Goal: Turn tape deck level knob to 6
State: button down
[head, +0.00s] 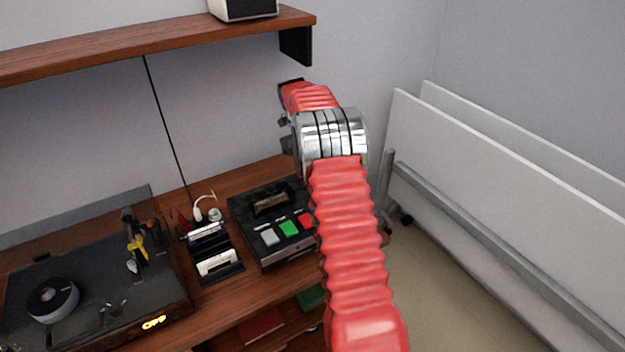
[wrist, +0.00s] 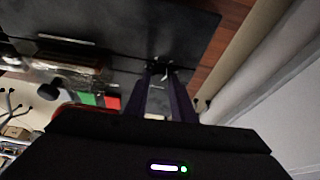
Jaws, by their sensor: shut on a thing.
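The tape deck (head: 246,222) is a dark box with grey, green and red buttons, on the wooden desk in the head view. Its dark panel (wrist: 180,28) fills the upper part of the wrist view, with the green button (wrist: 87,98) and red button (wrist: 112,102) at left. My gripper (wrist: 162,72) has its two dark fingers shut on the small level knob (wrist: 161,67) on the deck's panel. The knob is mostly hidden between the fingertips, and its pointer and scale cannot be read. In the head view my red arm hides the knob and the fingertips.
A turntable (head: 90,270) with a lit OFF sign stands at left. A small dark device (head: 215,255) sits between it and the deck. A wooden shelf (head: 150,45) runs above. White panels (head: 480,170) with a grey rail stand at right.

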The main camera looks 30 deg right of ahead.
jog(key=shift+w, duration=0.15)
jog(key=c, duration=1.5)
grip_release()
